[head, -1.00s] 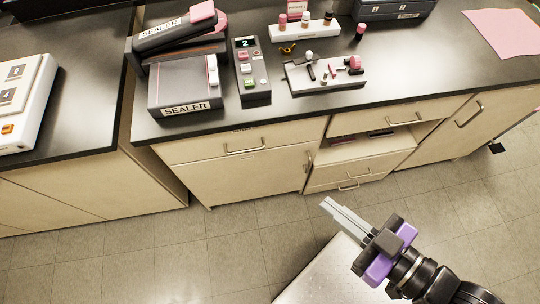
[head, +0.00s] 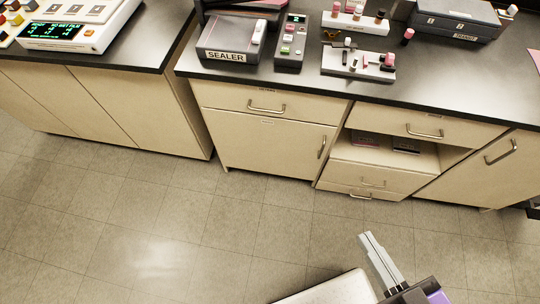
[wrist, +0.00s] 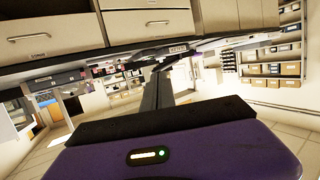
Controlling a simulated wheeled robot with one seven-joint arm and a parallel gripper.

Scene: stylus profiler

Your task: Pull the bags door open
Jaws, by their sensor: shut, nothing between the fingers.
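A beige cabinet door (head: 265,148) stands closed under a drawer, left of centre in the head view. It has an upright metal handle (head: 322,147) at its right edge and a small label (head: 268,122) at its top, too small to read. Another beige door (head: 480,170) with a slanted handle (head: 500,151) is at the right. I cannot tell from the labels which is the bags door. My gripper (head: 368,240) is shut and empty, over the floor in front of the cabinets and apart from both handles. Its fingers (wrist: 157,92) show in the wrist view.
Drawers sit above the left door (head: 270,102) and above the open shelf (head: 425,122). The dark counter (head: 300,83) holds a sealer (head: 228,42) and small instruments. Tiled floor (head: 170,235) is clear in front. A pale surface (head: 335,290) of mine shows at the bottom.

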